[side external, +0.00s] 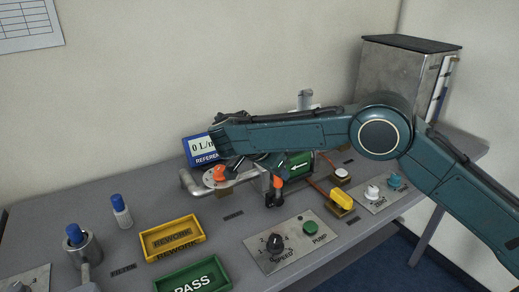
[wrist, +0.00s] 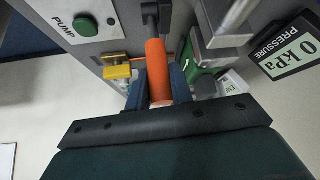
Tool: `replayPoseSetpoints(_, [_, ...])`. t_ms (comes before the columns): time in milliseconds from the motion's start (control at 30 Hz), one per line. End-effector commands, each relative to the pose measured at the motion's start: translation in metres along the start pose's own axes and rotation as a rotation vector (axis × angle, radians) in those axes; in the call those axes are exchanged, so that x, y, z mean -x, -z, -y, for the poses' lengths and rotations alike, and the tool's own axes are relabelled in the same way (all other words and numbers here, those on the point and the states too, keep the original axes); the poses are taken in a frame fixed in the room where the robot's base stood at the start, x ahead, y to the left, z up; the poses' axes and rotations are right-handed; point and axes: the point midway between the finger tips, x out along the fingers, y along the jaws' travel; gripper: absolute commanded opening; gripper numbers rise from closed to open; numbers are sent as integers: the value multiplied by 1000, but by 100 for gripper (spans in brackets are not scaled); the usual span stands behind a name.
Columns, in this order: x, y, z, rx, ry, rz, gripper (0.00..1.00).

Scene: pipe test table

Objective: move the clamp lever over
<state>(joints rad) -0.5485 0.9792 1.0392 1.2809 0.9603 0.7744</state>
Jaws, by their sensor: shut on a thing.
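The clamp lever is an orange handle (wrist: 157,68); in the wrist view it runs up from between my fingers to a dark metal fitting at the top edge. My gripper (wrist: 156,92) is shut on this handle, with a blue-grey finger on each side. In the side view an orange handle (side external: 277,183) shows just below my gripper (side external: 268,168), above a black fitting (side external: 276,198) at the table. My wrist hides the upper part of the handle and most of the fingers there.
A second orange part (side external: 219,172) sits on a pipe to the left. A control panel with a speed knob (side external: 275,243) and green pump button (side external: 310,229) lies in front. A yellow rework tray (side external: 172,238), a green pass tray (side external: 192,277) and a yellow-handled valve (side external: 341,199) stand nearby.

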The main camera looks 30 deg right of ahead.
Motion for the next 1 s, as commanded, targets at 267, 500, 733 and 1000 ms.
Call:
replayPoseSetpoints(267, [3,-4,1,3,-5,-41,0])
replayPoseSetpoints(500, [4,-4,1,4,-6,-49,0])
replayPoseSetpoints(733, [4,-4,1,4,-6,-49,0])
replayPoseSetpoints(1000, [3,-4,1,4,-7,-49,44])
